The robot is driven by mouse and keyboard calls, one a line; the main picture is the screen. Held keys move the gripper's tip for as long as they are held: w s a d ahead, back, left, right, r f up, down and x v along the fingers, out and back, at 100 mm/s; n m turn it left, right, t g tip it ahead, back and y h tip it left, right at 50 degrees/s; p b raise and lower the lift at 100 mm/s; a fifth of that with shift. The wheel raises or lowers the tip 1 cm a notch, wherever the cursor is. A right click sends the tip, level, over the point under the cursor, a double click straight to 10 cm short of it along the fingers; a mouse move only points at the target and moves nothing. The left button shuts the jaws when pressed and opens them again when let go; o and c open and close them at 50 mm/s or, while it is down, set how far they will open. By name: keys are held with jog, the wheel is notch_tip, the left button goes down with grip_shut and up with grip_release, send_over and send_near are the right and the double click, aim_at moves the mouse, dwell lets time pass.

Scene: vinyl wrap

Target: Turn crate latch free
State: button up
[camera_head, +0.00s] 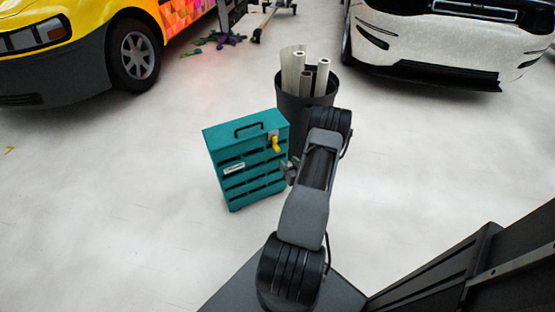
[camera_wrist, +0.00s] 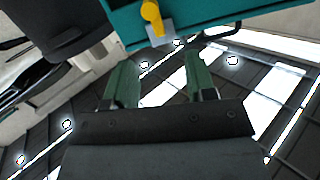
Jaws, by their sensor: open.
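The teal crate (camera_head: 228,156) stands upright on the floor, with a black handle on top and slatted openings in its front. Its yellow latch (camera_head: 275,145) sits at the upper right of the front, on a grey plate. In the wrist view the yellow latch (camera_wrist: 152,17) hangs over the grey plate (camera_wrist: 158,36) at the crate's edge. My gripper (camera_wrist: 163,70) has two green fingers, open and empty, just short of the latch and apart from it. In the head view my gripper is largely hidden by my arm, close to the crate's right side.
A dark bin (camera_head: 291,106) with several pale rolls stands right behind the crate. A yellow vehicle (camera_head: 75,45) is at the back left and a white car (camera_head: 450,45) at the back right. The floor left of the crate is clear.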

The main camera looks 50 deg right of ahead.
aim_at(278, 150)
jog(key=shift+m+t+h, duration=0.4)
jog(key=shift+m+t, duration=0.1)
jog(key=shift+t, duration=0.1)
jog(key=w+d+f+b, duration=0.1)
jog(key=w, duration=0.2)
jog(key=w+d+f+b, duration=0.1)
jog(key=w+d, duration=0.1)
jog(key=w, duration=0.2)
jog(key=w+d+f+b, duration=0.1)
jog(key=w, duration=0.2)
jog(key=shift+w+d, duration=0.15)
jog(key=shift+d, duration=0.05)
